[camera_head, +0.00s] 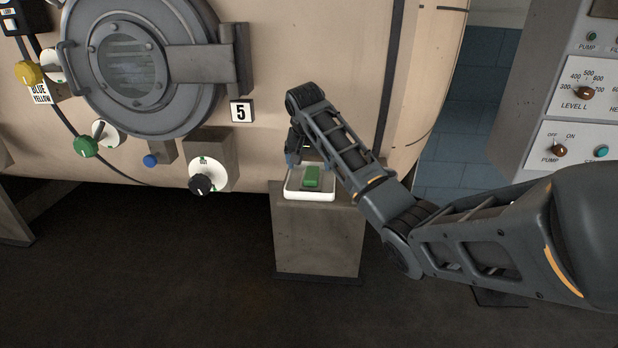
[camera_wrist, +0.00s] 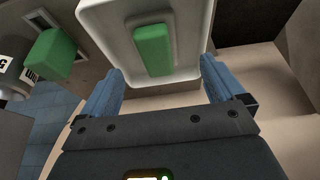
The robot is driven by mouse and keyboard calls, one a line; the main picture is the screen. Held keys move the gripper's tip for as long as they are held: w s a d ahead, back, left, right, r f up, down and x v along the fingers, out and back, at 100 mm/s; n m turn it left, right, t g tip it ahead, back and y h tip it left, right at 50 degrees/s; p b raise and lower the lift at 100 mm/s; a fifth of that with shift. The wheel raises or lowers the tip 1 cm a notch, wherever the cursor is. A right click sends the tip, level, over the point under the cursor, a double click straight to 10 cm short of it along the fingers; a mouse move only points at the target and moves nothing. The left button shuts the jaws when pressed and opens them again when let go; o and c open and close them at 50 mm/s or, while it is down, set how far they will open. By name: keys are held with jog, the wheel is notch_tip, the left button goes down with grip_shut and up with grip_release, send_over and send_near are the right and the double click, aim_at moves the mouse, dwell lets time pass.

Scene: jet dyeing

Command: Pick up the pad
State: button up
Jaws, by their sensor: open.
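The pad is a small green block (camera_head: 312,177) lying in a shallow white tray (camera_head: 309,198) on a grey pedestal. In the wrist view the green pad (camera_wrist: 153,50) shows inside the white tray (camera_wrist: 181,76), at the top middle. My gripper (camera_head: 299,158) is at the back edge of the tray, partly hidden by my arm. In the wrist view my gripper (camera_wrist: 160,72) has its two blue fingers spread wide, one at each side of the tray's near edge. Nothing is between the fingers but the tray edge beyond them; the pad is apart from both.
The grey pedestal (camera_head: 317,243) stands against a large beige vessel (camera_head: 300,60) with a round door (camera_head: 133,62) and several knobs. A control panel (camera_head: 580,95) stands at right. A second green shape (camera_wrist: 50,55) shows at left in the wrist view. The dark floor in front is clear.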

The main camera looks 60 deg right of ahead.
aim_at(311, 172)
jog(key=shift+d+x, duration=0.15)
jog(key=shift+x, duration=1.35)
jog(key=shift+d+x, duration=0.15)
jog(key=shift+x, duration=1.35)
jog(key=shift+s+r, duration=0.1)
jog(key=c, duration=1.2)
jog(key=shift+o, duration=0.2)
jog(key=shift+r, duration=0.5)
notch_tip(311, 172, up, 3)
jog(key=shift+f, duration=0.15)
jog(key=s+d+r, duration=0.7)
jog(key=d, duration=0.2)
jog(key=shift+s+b, duration=0.15)
jog(key=shift+b, duration=0.25)
jog(key=shift+d+r, duration=0.1)
jog(key=shift+r, duration=0.05)
